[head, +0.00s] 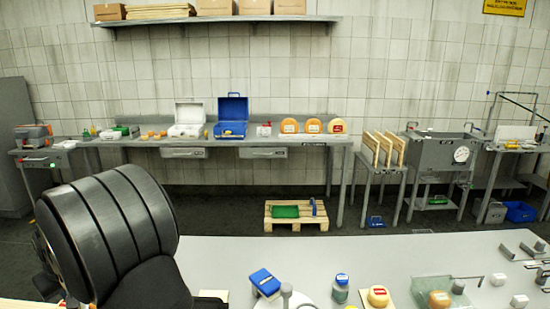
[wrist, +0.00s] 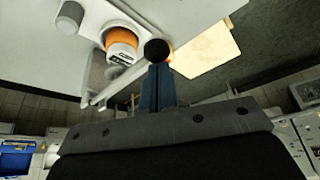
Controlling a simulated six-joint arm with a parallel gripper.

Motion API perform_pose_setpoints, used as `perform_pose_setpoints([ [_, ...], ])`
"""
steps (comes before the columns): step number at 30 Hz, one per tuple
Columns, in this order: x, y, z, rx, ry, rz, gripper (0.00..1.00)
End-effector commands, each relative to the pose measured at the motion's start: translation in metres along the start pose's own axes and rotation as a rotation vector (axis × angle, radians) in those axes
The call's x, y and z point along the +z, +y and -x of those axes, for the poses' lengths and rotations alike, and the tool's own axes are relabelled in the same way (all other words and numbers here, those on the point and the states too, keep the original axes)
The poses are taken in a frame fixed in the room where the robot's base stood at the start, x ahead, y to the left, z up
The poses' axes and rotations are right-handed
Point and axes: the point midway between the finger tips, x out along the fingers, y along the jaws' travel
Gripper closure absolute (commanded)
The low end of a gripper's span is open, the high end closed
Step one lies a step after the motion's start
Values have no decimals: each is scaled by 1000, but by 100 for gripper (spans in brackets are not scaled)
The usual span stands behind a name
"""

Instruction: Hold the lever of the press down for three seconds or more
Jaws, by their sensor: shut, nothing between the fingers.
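My gripper (wrist: 158,88) shows in the wrist view with its two dark blue fingers together and nothing between them. A black ball knob (wrist: 157,50) lies right at the fingertips. I cannot tell whether they touch. A pale bar (wrist: 118,88), which looks like the press lever, runs from the lower left toward the knob. An orange cheese wheel or cup with a white label (wrist: 122,45) is just left of the knob, near a grey frame that may be the press. In the head view my dark arm covers the left foreground; neither gripper nor press can be made out there.
On the near table (head: 225,262) in the head view stand a blue box (head: 265,282), a jar with a blue lid (head: 340,288), a yellow cheese (head: 378,297) and a clear tray (head: 418,285). A pale board (wrist: 205,48) lies right of the knob in the wrist view.

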Motion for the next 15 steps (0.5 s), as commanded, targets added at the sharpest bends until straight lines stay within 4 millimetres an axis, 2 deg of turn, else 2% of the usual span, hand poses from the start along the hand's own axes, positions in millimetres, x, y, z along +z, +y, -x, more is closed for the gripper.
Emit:
perform_pose_setpoints([
  [15,6,0,-12,0,-1,0,100],
])
